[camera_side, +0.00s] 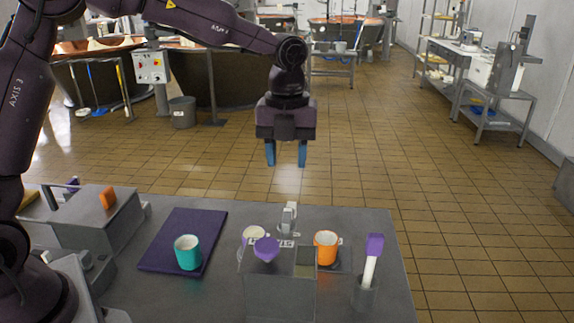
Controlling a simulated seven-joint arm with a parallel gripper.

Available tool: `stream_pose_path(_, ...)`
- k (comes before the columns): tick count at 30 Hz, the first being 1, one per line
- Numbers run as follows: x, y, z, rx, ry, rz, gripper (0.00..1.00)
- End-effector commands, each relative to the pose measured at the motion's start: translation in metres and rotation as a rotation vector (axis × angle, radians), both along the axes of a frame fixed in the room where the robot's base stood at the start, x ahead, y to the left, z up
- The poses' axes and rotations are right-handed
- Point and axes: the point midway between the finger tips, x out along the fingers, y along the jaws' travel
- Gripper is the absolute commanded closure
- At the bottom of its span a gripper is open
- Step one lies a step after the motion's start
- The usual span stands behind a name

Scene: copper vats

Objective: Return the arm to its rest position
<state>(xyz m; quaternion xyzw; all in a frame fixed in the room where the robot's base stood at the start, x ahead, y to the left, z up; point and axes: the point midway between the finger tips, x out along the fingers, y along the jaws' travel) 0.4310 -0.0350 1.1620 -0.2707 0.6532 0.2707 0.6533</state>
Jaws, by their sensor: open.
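My gripper (286,154) hangs at the end of my arm, pointing down, high above the far edge of the grey worktable (345,224). Its two blue fingers are apart, with nothing between them. My arm reaches in from the left, its forearm roughly level across the top of the view. The gripper touches nothing.
On the table, a teal cup (188,254) stands on a purple mat (170,238). Open floor lies beyond.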

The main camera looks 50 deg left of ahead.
Motion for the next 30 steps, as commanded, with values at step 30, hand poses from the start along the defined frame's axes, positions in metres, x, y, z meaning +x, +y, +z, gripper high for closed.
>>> stream_pose_path(30, -0.144, 0.031, 0.036, -0.106, -0.184, 1.942, 0.57)
